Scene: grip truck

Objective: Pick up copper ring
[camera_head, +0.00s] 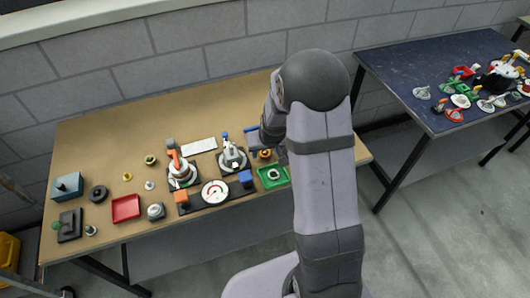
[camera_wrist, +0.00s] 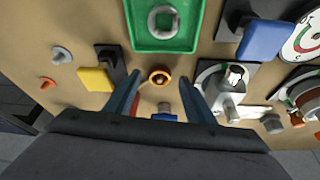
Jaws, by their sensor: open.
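The copper ring (camera_wrist: 159,77) lies on the tan table in the wrist view, with a dark round centre. It also shows in the head view as a small orange-copper thing (camera_head: 265,154) beside my gripper. My gripper (camera_wrist: 162,82) is open, with its two bluish fingers to the left and right of the ring's place in the picture. I see a gap between each finger and the ring. The height of the fingertips above the table is hard to tell. In the head view my arm hides part of the gripper.
A green tray (camera_wrist: 190,41) with a grey nut-like piece is just past the ring. A yellow block (camera_wrist: 96,79) is to the left, a grey metal fixture (camera_wrist: 229,88) to the right, and a blue block (camera_wrist: 262,40) farther right. A small blue-topped piece (camera_wrist: 164,111) sits between the fingers.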

